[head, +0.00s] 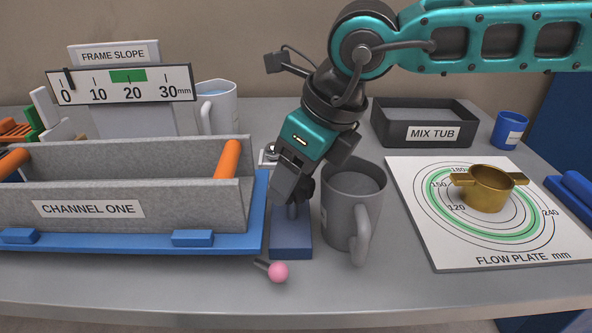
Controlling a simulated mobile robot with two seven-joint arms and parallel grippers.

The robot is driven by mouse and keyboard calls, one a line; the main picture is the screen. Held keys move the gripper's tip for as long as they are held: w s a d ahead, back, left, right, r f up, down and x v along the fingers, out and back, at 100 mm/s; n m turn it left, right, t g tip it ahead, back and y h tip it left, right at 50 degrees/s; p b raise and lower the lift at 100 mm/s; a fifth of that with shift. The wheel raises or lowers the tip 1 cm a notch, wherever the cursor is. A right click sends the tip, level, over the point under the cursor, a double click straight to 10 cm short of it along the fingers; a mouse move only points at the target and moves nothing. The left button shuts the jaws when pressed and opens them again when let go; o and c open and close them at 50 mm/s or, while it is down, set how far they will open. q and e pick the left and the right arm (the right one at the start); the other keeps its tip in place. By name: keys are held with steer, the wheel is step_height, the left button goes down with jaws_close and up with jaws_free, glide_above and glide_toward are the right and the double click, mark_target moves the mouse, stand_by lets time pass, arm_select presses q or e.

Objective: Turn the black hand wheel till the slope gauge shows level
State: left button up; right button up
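The slope gauge (120,84) stands at the back left under a "FRAME SLOPE" label. Its black pointer (69,79) is near 0, left of the green band (128,76) around 20. My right gripper (289,198) points down above a blue block (291,238) with a short post. A dark rounded part, possibly the black hand wheel (306,189), shows partly behind the fingers; I cannot tell whether they touch or grip it. A pink ball (278,272) on a dark stub sits in front of the block. My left gripper is not in view.
The grey "CHANNEL ONE" trough (180,208) on its blue frame (130,243) stands left of the gripper. A grey mug (350,210) is close on the right. The flow plate (440,250) carries a brass cup (487,190). The front table strip is mostly clear.

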steer(key=shift+n, duration=0.3)
steer(key=shift+w+n+g+p, duration=0.2)
steer(key=shift+n+g+p, duration=0.6)
steer(key=shift+n, duration=1.8)
steer(key=shift+g+b, duration=0.3)
steer(key=shift+g, duration=0.1)
steer(key=o, duration=1.1)
steer(key=shift+c, duration=0.2)
steer(key=p+v, duration=0.2)
steer(key=v, duration=1.1)
steer(key=shift+d, duration=0.35)
steer(key=shift+s+f, duration=0.1)
